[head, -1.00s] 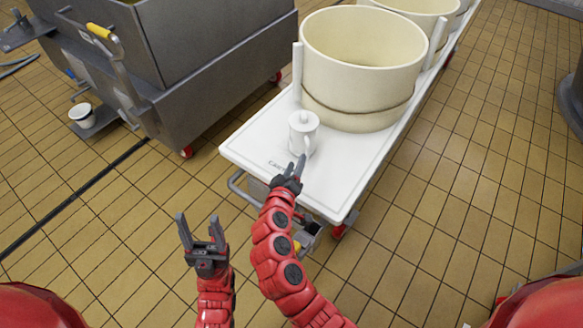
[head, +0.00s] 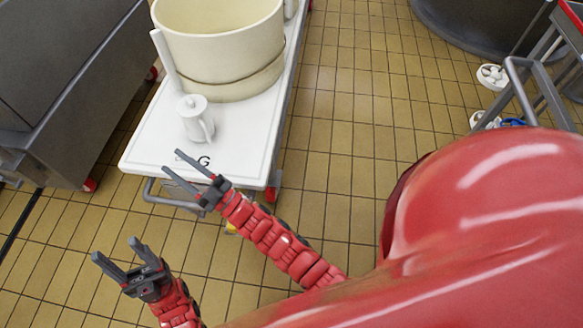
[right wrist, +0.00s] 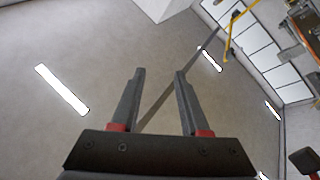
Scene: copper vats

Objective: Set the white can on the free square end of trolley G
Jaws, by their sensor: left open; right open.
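The white can (head: 196,118), with a lid and a side handle, stands upright on the near end of the white trolley G (head: 150,140), in front of a large cream tub. The letter G shows on the trolley top near its front edge. My right gripper (head: 194,166) is open and empty, in front of the can and apart from it. In the right wrist view its fingers (right wrist: 158,100) are apart with nothing between them. My left gripper (head: 118,255) is open and empty at the lower left, over the floor.
The cream tub (head: 225,45) takes up the trolley behind the can. A grey metal vat cart (head: 70,80) stands to the left. Tiled floor (head: 345,110) is clear to the right. White objects and a metal frame (head: 520,90) are at the far right.

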